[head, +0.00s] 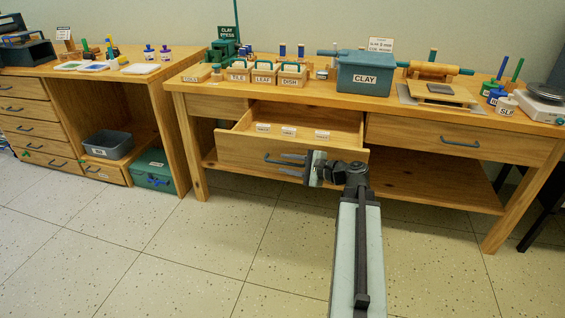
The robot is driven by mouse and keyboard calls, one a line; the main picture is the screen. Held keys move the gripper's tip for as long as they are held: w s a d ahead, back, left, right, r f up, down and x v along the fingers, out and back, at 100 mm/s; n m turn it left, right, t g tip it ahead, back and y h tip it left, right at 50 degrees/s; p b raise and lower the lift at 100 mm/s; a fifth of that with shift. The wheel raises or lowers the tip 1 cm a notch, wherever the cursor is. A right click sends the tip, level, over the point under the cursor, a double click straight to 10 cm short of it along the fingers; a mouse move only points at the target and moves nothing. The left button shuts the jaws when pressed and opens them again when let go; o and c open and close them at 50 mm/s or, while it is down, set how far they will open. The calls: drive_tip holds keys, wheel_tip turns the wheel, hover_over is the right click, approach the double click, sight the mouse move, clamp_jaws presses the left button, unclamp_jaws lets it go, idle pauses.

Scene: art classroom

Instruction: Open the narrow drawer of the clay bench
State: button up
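The clay bench (480,112) stands against the wall in the head view. One drawer (232,147) under the middle of its top is pulled out, and its inside with several small white labels shows. It is narrower than the shut drawer (460,138) to its right. The open drawer's dark bar handle (275,160) is on its front. My gripper (288,164) is at the right part of this handle, pointing left.
A grey CLAY bin (365,74), small labelled boxes (264,75) and tools stand on the bench top. A lower shelf (425,190) lies under the drawers. A second wooden bench (130,75) with drawers stands at left. The tiled floor (190,260) in front is clear.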

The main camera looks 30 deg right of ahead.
sight(301, 166)
drive_tip(key=v, duration=0.5)
drive_tip(key=shift+s+p, duration=0.15)
drive_tip(key=shift+p, duration=0.25)
